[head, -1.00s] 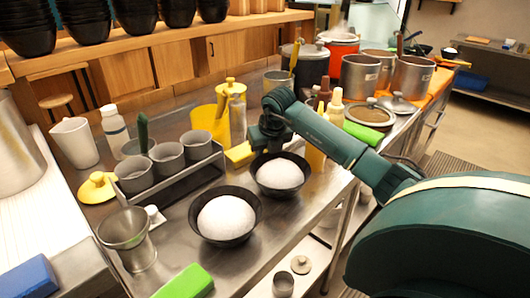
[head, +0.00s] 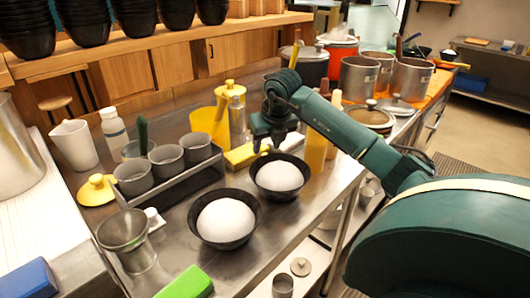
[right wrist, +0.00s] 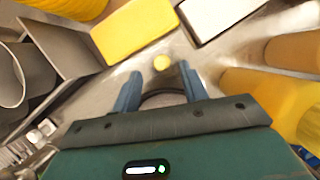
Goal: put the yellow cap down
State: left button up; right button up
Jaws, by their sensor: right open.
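A small round yellow cap (right wrist: 161,62) shows in the right wrist view on the grey metal counter, just past the fingertips and between their lines. It looks apart from both fingers. My right gripper (right wrist: 158,80) is open with nothing held between its fingers. In the head view my right gripper (head: 268,148) points down behind the far bowl, beside the yellow block (head: 240,156). The cap cannot be made out clearly there. My left gripper is out of view.
Two black bowls with white mounds, the far one (head: 256,187) and the near one (head: 193,230), stand in front of the gripper. A yellow container (head: 203,122) stands behind. Yellow bottles (head: 316,150) stand to the right. A rack of grey cups (head: 190,183) is at left.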

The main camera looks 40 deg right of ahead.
jog(key=v, duration=0.6)
jog(key=shift+r, duration=0.45)
jog(key=shift+s, duration=0.15)
